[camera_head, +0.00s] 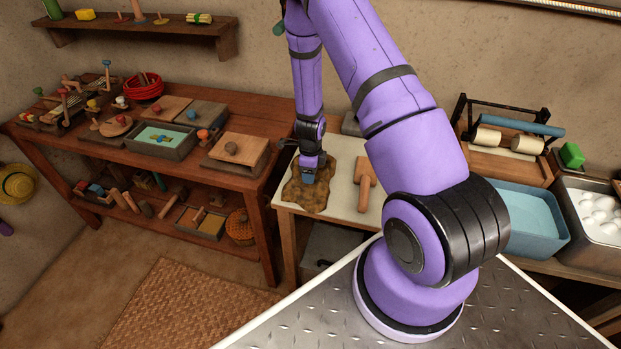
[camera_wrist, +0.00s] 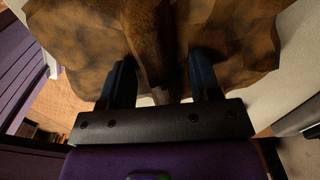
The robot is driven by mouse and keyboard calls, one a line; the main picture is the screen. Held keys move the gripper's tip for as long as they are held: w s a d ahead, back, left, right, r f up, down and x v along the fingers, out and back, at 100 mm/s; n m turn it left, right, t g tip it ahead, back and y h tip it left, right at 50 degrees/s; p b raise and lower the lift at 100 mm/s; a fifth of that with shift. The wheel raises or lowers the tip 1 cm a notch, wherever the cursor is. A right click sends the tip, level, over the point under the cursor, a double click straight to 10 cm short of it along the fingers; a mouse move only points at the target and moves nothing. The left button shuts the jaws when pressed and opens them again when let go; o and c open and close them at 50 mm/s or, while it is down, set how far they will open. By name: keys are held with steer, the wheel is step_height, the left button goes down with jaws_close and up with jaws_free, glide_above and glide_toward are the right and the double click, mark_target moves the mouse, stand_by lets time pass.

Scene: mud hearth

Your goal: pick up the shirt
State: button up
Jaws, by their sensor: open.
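The shirt is a brown, mottled, crumpled cloth (camera_head: 303,195) lying on the left part of a pale tabletop (camera_head: 340,205). My gripper (camera_head: 308,172) points down at the cloth from above. In the wrist view the cloth (camera_wrist: 80,40) fills the upper part. A raised fold of it stands between the two blue fingers of my gripper (camera_wrist: 162,75), which are apart. The fingertips are down at the cloth, and I cannot tell whether they touch it. My arm and gripper hide part of the shirt in the head view.
A wooden mallet (camera_head: 366,184) lies right of the shirt. A blue basin (camera_head: 535,220) and a metal tub of white round things (camera_head: 600,215) stand farther right. A wooden table (camera_head: 265,170) with boxes and tools is at left. A woven mat (camera_head: 165,310) lies on the floor.

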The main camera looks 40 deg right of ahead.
steer(key=shift+c, duration=0.4)
steer(key=c, duration=0.8)
